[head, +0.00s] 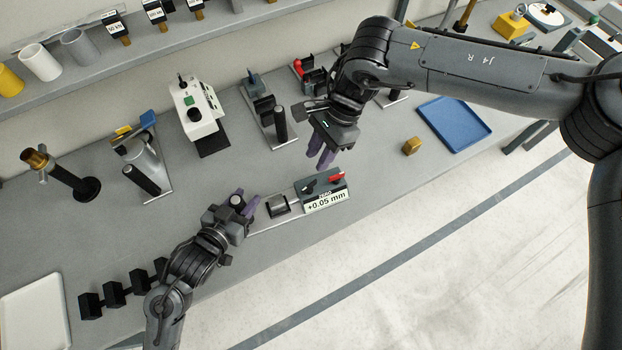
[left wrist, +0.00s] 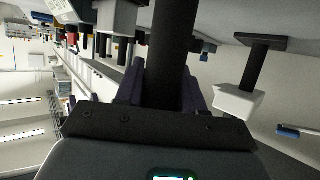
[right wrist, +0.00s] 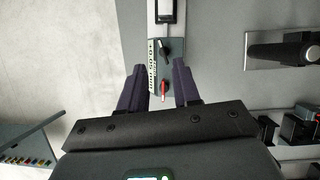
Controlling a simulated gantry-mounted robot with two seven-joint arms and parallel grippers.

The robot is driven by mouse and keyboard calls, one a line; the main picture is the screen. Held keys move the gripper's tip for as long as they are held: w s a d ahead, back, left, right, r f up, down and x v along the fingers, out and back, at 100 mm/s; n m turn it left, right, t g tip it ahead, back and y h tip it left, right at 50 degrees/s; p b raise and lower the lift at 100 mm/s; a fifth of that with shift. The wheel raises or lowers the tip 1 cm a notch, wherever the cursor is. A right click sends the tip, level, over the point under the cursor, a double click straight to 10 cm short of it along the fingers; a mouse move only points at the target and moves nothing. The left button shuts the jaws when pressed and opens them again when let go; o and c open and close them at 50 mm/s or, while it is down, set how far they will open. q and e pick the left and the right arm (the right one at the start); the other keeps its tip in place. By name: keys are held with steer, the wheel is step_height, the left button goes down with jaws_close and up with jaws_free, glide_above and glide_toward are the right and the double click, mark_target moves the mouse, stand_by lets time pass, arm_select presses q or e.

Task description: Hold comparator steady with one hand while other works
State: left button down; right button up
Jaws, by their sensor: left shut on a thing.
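The comparator (head: 326,201) lies near the bench's front edge, with a display reading +0.05 mm, a black knob (head: 309,188) and a red knob (head: 337,177). A flat bar runs from it to the left, carrying a grey block (head: 279,206). My left gripper (head: 246,206) is at the bar's left end, shut on a black upright handle (left wrist: 170,60). My right gripper (head: 322,153) is open and empty, above and behind the comparator. In the right wrist view the red knob (right wrist: 163,92) shows between its fingers, apart from them.
Several fixtures with black handles stand behind, including a white one with a green button (head: 190,108). A brass block (head: 411,146) and blue tray (head: 455,124) lie to the right. Black weights (head: 115,293) and a white tray (head: 36,315) lie at front left.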

mark_target(310, 185)
steer(key=f, duration=0.3)
steer(key=a+f+n, duration=0.1)
steer(key=f, duration=0.3)
steer(key=s+a+f+n, duration=0.1)
steer(key=f, duration=0.3)
steer(key=shift+s, duration=0.1)
stand_by(0.3)
jaws_close()
